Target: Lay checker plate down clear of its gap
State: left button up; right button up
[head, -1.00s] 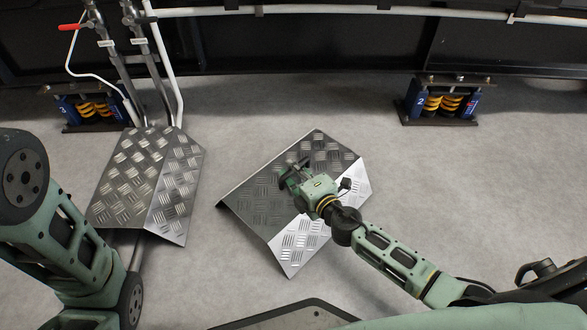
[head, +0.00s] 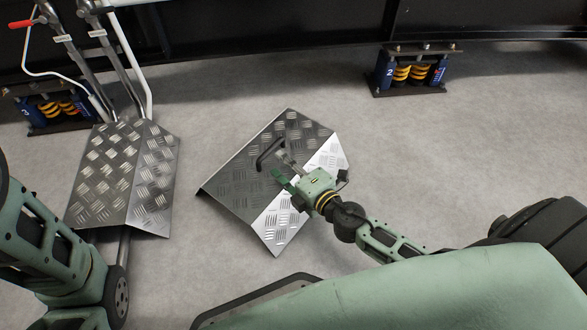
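A bent checker plate (head: 240,172) with a dark handle (head: 268,150) rests on the open grey floor in the middle of the head view, turned at an angle. My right gripper (head: 281,166) is open, its fingers spread over the plate just in front of the handle and apart from it. The gripper hides part of the plate's fold. A second checker plate (head: 105,165) sits at the left over pipes, with clear floor between the two plates. My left arm shows at the left edge, but its gripper is out of view.
Pipes with a red-handled valve (head: 22,23) run down to the left plate. A spring mount (head: 412,72) stands at the upper right and another (head: 48,108) at the upper left. Bare floor (head: 460,150) lies right of the middle plate.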

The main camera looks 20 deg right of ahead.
jog(key=shift+v, duration=2.05)
